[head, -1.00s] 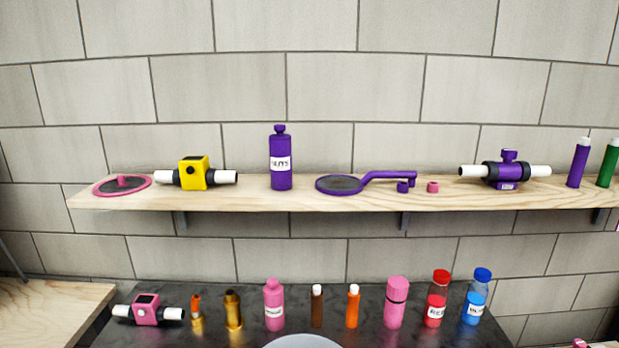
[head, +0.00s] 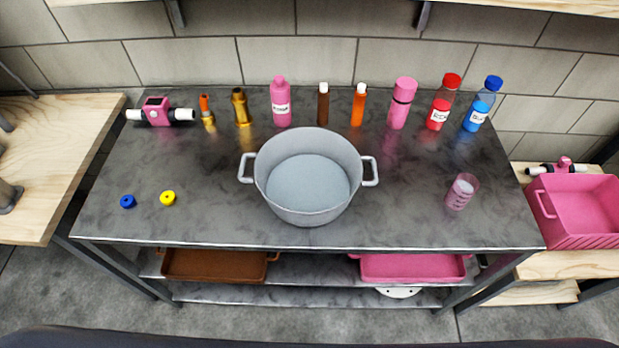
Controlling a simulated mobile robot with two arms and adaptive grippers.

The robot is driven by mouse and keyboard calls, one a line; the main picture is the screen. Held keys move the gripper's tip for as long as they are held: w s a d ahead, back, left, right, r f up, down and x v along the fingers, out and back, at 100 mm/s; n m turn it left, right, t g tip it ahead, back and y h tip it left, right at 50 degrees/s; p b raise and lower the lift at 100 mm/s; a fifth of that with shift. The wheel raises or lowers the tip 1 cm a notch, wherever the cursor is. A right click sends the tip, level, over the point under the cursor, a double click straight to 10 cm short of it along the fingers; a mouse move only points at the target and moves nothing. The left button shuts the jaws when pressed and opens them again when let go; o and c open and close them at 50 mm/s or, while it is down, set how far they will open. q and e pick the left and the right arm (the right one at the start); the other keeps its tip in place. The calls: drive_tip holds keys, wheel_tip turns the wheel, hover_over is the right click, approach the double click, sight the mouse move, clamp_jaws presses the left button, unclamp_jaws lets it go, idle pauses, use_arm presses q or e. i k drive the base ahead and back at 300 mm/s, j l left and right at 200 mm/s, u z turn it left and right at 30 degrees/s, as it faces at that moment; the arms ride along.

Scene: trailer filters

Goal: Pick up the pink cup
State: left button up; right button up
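A translucent pink cup (head: 461,191) with markings on its side stands on the dark table (head: 400,225), near its right front. It is to the right of a large grey pot and apart from it. Neither of my grippers shows in the head view.
The grey two-handled pot (head: 308,178) stands mid-table. Several bottles line the back, including a pink flask (head: 402,103) and a blue-capped bottle (head: 482,104). A pink crate (head: 581,211) stands right. Space around the cup is clear.

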sight(466, 186)
drive_tip(key=z, duration=1.15)
drive_tip(key=l+u, duration=0.2)
drive_tip(key=l, duration=0.45)
drive_tip(key=l+u, duration=0.2)
drive_tip(key=l, duration=0.45)
drive_tip(key=k+l+u, duration=0.2)
drive_tip(key=l, duration=0.45)
